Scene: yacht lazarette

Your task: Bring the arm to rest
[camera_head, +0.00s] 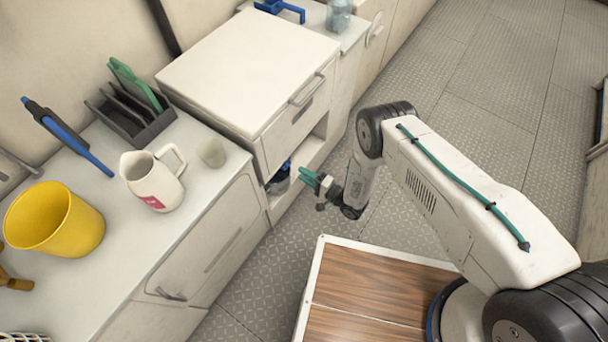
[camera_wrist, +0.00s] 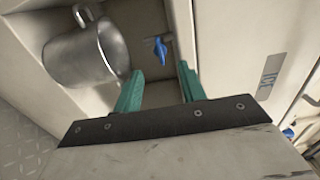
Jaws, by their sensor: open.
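My gripper (camera_head: 309,177) has teal fingers and points at an open compartment below the drawer of the white cabinet (camera_head: 240,65). In the wrist view the two fingers of my gripper (camera_wrist: 157,82) stand apart with nothing between them. A grey metal mug (camera_wrist: 82,52) lies in the compartment, to the left of the fingers and apart from them or nearly so. A small blue-handled valve (camera_wrist: 161,48) shows beyond the fingertips. In the head view the compartment's contents are mostly hidden by the cabinet.
The counter at left holds a yellow bucket (camera_head: 54,220), a white pitcher (camera_head: 151,180), a small cup (camera_head: 212,152), a dark rack (camera_head: 128,116) and a blue-handled brush (camera_head: 72,138). A wood-topped platform (camera_head: 368,287) is below my arm. The metal floor (camera_head: 490,70) behind is clear.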

